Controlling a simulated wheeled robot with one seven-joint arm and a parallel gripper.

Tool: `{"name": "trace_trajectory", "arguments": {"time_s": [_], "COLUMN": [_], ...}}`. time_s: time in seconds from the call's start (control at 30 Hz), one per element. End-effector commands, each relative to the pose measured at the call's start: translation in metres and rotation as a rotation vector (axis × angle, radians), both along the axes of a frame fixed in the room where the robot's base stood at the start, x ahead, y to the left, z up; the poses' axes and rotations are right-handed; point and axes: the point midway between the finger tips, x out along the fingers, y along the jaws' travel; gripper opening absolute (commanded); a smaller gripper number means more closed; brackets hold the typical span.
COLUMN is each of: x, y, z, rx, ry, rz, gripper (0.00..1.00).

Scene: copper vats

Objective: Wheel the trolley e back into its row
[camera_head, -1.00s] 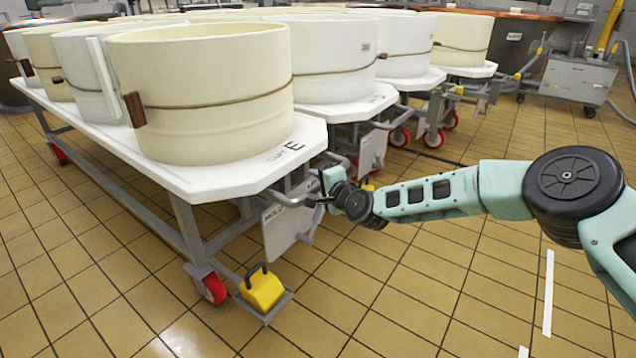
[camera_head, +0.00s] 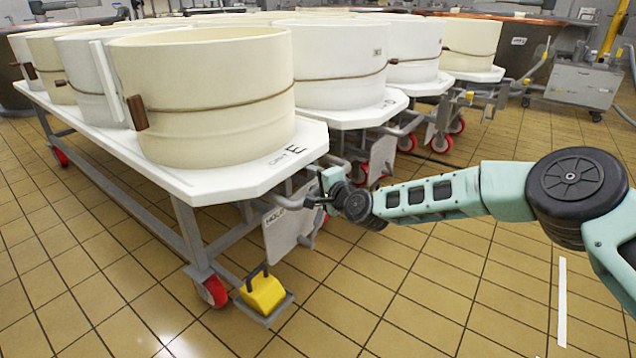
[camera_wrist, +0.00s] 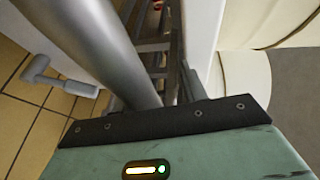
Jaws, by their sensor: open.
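Trolley E (camera_head: 245,180) has a white top marked "E", a grey frame and red wheels. It carries a row of round tubs, with a cream tub (camera_head: 205,120) nearest. A yellow block (camera_head: 263,292) with a dark handle sits on its low front plate. My gripper (camera_head: 316,202) is at the grey handle tubing (camera_head: 292,198) on its front end, by the hanging plate marked "HOLD". A thick grey tube (camera_wrist: 95,40) runs close before the wrist camera. My gripper is open. I cannot tell whether its jaws surround or touch the tubing.
A neighbouring trolley (camera_head: 360,115) with white tubs stands close to the right of trolley E, and others stand beyond. A grey wheeled machine (camera_head: 575,80) is at the back right. Tiled floor is clear in front, with a white strip (camera_head: 562,300) at the right.

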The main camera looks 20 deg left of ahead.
Motion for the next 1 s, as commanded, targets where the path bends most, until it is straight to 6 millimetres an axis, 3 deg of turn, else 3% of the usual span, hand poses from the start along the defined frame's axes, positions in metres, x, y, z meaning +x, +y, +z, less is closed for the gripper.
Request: {"name": "trace_trajectory", "arguments": {"time_s": [0.67,1.0], "x": [-0.001,-0.033], "y": [-0.007,-0.045], "z": [-0.003,0.009], "rx": [-0.005,-0.006], "ry": [0.004,0.007], "rz": [-0.005,-0.004], "gripper": [0.43,0.43]}}
